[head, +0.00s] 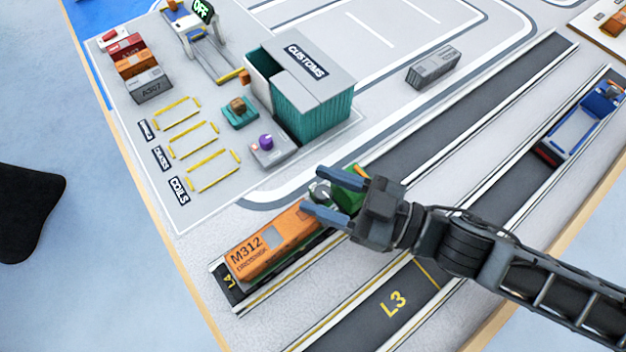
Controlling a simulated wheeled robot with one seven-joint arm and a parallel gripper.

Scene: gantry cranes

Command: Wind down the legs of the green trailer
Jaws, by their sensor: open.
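The green trailer (350,199) stands in lane L4, mostly hidden behind my gripper; only green parts show around the fingers. An orange container marked M312 (268,246) stands at its lower-left end, in the same lane. My gripper (312,190) is open over the end of the container beside the green parts. A round grey-white part (319,191) shows between the fingers; I cannot tell whether they touch it. The trailer's legs cannot be made out.
A teal customs building (315,105) stands behind, with a grey container (433,68) to its right. A blue trailer (580,128) stands in a lane at right. Stacked containers (140,65) are at upper left. Lane L3 (392,304) is clear under my arm.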

